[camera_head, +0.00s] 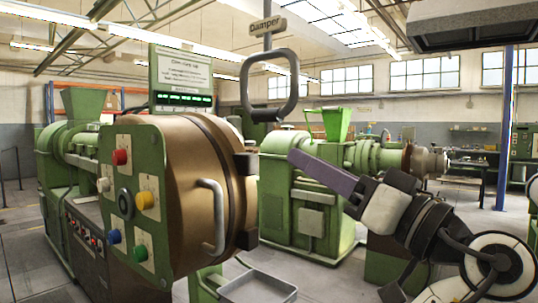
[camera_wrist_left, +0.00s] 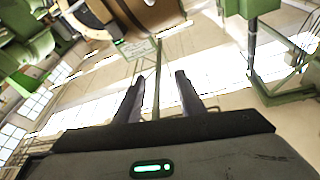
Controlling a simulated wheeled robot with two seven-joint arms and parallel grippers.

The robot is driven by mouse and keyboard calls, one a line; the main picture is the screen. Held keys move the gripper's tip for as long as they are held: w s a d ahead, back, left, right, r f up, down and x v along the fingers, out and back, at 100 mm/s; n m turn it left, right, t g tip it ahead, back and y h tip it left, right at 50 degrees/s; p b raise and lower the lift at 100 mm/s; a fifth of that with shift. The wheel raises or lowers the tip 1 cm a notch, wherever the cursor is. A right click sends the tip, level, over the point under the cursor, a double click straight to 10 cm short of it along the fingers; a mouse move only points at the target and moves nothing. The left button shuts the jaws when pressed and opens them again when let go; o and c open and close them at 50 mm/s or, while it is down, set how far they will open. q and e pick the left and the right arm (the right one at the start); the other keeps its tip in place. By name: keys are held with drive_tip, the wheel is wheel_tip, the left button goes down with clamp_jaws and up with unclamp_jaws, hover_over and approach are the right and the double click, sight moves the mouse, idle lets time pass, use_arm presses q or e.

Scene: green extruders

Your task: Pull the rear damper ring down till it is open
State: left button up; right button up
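A dark rounded-square damper ring (camera_head: 294,82) hangs upright at upper centre in the head view, on a rod below a sign (camera_head: 267,26) reading "Damper". I see only this one ring.
A green extruder with a brown round head (camera_head: 185,180) and a metal handle (camera_head: 214,215) stands at left. A display panel (camera_head: 181,75) rises behind it. Another green extruder (camera_head: 310,210) stands behind my arm. A metal tray (camera_head: 258,287) is low at centre. A dark hood (camera_head: 470,28) hangs upper right.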

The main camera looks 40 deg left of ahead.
sight(269, 115)
use_arm(q)
wheel_tip(269, 115, up, 5)
drive_tip(key=s+n+g+y, duration=0.1)
drive_tip(key=s+n+g, duration=0.1)
drive_tip(key=p+x, duration=0.2)
drive_tip(key=x, duration=0.6)
drive_tip(key=shift+a+p, duration=0.35)
drive_tip(key=shift+a, duration=0.05)
clamp_jaws()
